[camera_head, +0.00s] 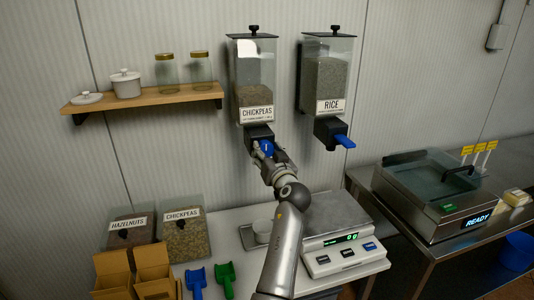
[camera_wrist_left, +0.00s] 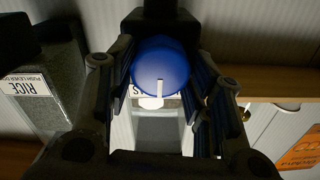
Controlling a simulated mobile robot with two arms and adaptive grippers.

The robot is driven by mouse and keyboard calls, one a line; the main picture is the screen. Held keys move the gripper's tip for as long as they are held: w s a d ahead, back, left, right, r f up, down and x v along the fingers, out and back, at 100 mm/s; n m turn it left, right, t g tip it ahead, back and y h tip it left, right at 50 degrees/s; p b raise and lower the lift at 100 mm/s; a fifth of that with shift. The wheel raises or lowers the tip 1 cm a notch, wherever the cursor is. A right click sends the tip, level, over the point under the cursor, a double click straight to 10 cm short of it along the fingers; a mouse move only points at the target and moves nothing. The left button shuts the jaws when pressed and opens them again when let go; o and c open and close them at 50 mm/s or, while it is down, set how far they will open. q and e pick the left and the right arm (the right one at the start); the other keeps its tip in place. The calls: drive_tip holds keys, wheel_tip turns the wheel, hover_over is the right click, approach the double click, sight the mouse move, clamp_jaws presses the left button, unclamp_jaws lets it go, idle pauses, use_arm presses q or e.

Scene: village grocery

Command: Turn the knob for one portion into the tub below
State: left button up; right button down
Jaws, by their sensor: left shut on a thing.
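The chickpeas dispenser (camera_head: 254,85) hangs on the wall, partly filled, with a dark outlet and a round blue knob (camera_head: 267,147) at its bottom. My left gripper (camera_head: 262,152) has its fingers around this knob. The left wrist view shows the blue knob (camera_wrist_left: 160,65) between the fingers, with a white mark on its face. My right gripper is not in view.
A scale (camera_head: 340,245) stands beside the tub. Blue (camera_head: 196,281) and green (camera_head: 225,278) scoops and bins (camera_head: 185,236) are at the left. A shelf (camera_head: 145,101) holds jars.

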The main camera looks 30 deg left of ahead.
use_arm(q)
drive_tip(key=shift+m, duration=0.4)
drive_tip(key=shift+m, duration=0.7)
drive_tip(key=m, duration=0.2)
drive_tip(key=shift+r+m, duration=0.1)
drive_tip(key=shift+m, duration=1.1)
drive_tip(key=m+p, duration=0.1)
drive_tip(key=m, duration=0.1)
drive_tip(key=shift+m, duration=0.4)
drive_tip(key=m+p, duration=0.2)
drive_tip(key=m, duration=0.3)
drive_tip(key=shift+r+p, duration=0.1)
drive_tip(key=shift+p, duration=0.25)
drive_tip(key=shift+m+p, duration=0.8)
drive_tip(key=shift+m, duration=0.8)
